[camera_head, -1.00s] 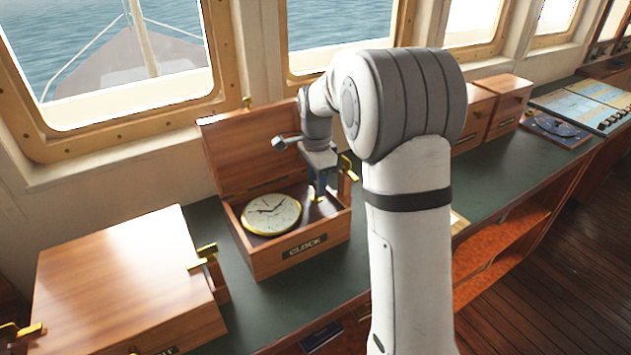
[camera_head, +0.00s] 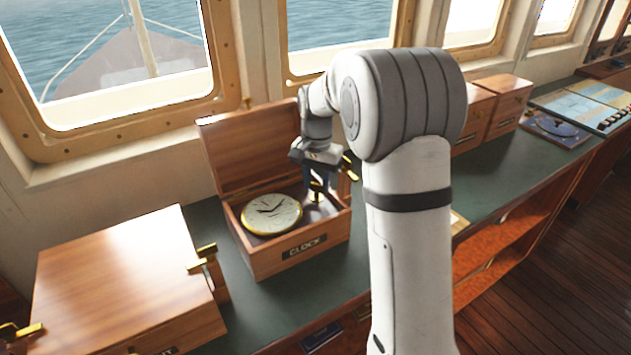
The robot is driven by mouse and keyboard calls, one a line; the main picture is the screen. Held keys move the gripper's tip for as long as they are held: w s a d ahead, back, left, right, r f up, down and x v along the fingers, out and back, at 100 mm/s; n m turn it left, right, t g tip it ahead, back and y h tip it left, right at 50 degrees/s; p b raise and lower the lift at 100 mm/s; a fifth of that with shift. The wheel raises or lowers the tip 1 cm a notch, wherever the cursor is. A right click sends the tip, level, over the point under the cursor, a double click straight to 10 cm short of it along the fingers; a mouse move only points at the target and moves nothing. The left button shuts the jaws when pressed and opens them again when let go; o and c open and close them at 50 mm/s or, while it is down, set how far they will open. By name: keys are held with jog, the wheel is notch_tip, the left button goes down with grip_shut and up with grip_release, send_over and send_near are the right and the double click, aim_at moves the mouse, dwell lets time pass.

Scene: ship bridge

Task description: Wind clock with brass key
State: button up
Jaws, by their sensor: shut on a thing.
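The clock (camera_head: 271,215) has a cream face and a brass rim. It lies face up in an open wooden box labelled CLOCK (camera_head: 265,262), whose lid (camera_head: 240,150) stands raised at the back. My gripper (camera_head: 318,186) is inside the right part of this box, to the right of the clock face and apart from it. It points down and is shut on a small brass piece, seemingly the brass key (camera_head: 316,194). The key's shape is too small to make out, and I cannot tell whether it touches the box floor.
A closed wooden box (camera_head: 120,290) with brass latches stands at the left. More closed wooden boxes (camera_head: 505,100) stand behind my arm at the right. A chart (camera_head: 590,100) and a dark blue plate (camera_head: 555,128) lie farther right. Green counter (camera_head: 500,185) is bare in front of them.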

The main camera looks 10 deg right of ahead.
aim_at(317, 184)
dwell(0.3)
jog(key=o, duration=1)
jog(key=shift+r, duration=0.1)
notch_tip(317, 184, up, 8)
jog(key=shift+f, duration=0.2)
